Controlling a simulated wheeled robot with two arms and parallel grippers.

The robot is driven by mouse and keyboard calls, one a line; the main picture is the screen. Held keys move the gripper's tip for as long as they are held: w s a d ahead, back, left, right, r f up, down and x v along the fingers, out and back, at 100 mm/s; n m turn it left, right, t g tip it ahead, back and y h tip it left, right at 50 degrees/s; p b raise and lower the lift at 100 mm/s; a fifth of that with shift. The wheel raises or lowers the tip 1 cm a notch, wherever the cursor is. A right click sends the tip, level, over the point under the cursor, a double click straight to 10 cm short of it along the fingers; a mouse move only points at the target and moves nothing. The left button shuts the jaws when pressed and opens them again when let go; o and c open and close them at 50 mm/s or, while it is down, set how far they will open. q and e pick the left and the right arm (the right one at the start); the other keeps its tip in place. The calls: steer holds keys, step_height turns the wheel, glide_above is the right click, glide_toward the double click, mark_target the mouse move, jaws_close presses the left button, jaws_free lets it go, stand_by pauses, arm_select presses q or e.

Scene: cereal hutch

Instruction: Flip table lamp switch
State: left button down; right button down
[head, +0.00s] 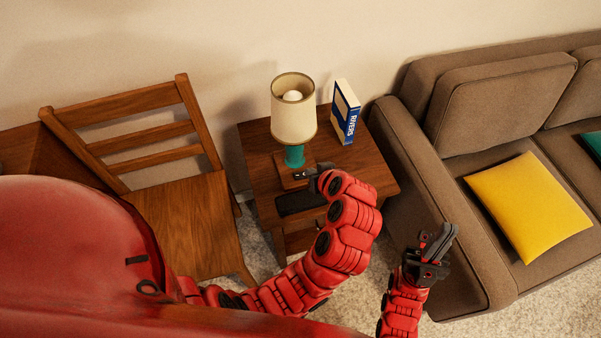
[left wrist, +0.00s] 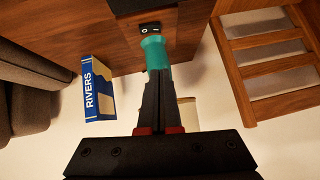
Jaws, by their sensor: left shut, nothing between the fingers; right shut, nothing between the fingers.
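The table lamp (head: 294,115) has a cream shade and a teal stem (head: 294,157), and stands upright on the wooden side table (head: 262,147). A small black switch (left wrist: 150,28) with white marks shows at the lamp's foot in the left wrist view, close by the teal stem (left wrist: 156,52). My left gripper (head: 303,174) is shut and empty, low in front of the stem and near the switch. Its shut fingers (left wrist: 158,85) also show in the left wrist view; I cannot tell whether they touch anything. My right gripper (head: 441,237) is shut and empty, beside the sofa.
A blue and white book (head: 346,111) stands on the table right of the lamp. A flat black object (head: 298,203) lies at the table's front. A wooden chair (head: 180,210) is on the left, and a brown sofa (head: 455,180) with a yellow cushion (head: 528,205) on the right.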

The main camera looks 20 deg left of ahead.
arm_select(q)
glide_above(296, 175)
steer(key=s+d, duration=0.1)
steer(key=d, duration=0.1)
steer(key=f, duration=0.7)
steer(key=shift+a+f+p, duration=0.2)
steer(key=shift+a+p, duration=0.05)
steer(key=shift+p, duration=0.15)
steer(key=shift+s+f, duration=0.2)
steer(key=shift+f, duration=1.05)
steer(key=shift+a+f, duration=0.1)
steer(key=shift+f, duration=0.45)
steer(key=shift+a+f+h+b, duration=0.1)
steer(key=shift+f+h+b, duration=0.2)
steer(key=shift+f+b, duration=0.25)
steer(key=shift+s+r, duration=0.1)
steer(key=shift+r, duration=0.15)
